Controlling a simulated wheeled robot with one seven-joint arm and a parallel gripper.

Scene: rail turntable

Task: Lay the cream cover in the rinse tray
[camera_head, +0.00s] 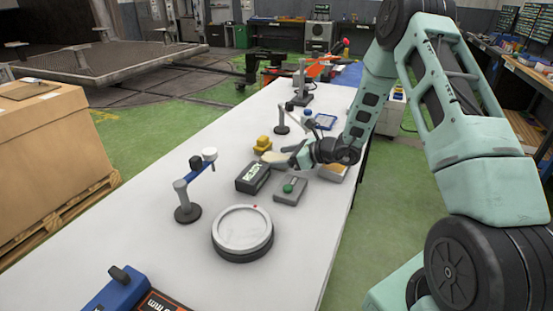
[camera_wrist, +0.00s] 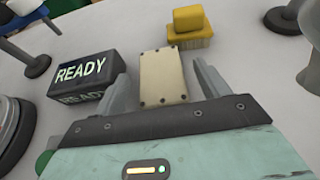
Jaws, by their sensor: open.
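The cream cover (camera_wrist: 163,76) is a flat plate with small dark dots near its edges. In the wrist view it lies ahead of my gripper (camera_wrist: 164,86), between the two spread fingers, with visible gaps on both sides. My gripper is open.
The black READY box (camera_wrist: 85,76) is close left of the fingers. A yellow block (camera_wrist: 190,28) stands beyond the cover. A grey box with a green button (camera_head: 290,190) and a round turntable (camera_head: 243,229) are nearer.

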